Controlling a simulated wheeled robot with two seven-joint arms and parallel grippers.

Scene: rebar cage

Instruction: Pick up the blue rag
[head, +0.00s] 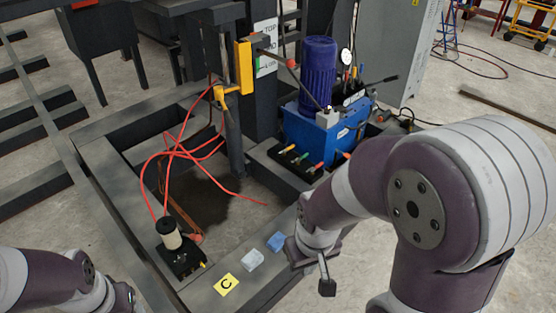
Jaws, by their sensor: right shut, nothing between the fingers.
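The blue rag (276,241) is a small folded patch lying on the dark steel frame beam, near the lower middle of the head view. My right gripper (327,287) is shut and empty, to the right of the blue rag and nearer to me, apart from it. My left arm shows only at the lower left corner, and its fingers are out of view.
A black-based cylinder (171,234) with red hoses stands farther left. A blue hydraulic pump (318,125) stands behind on the frame.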

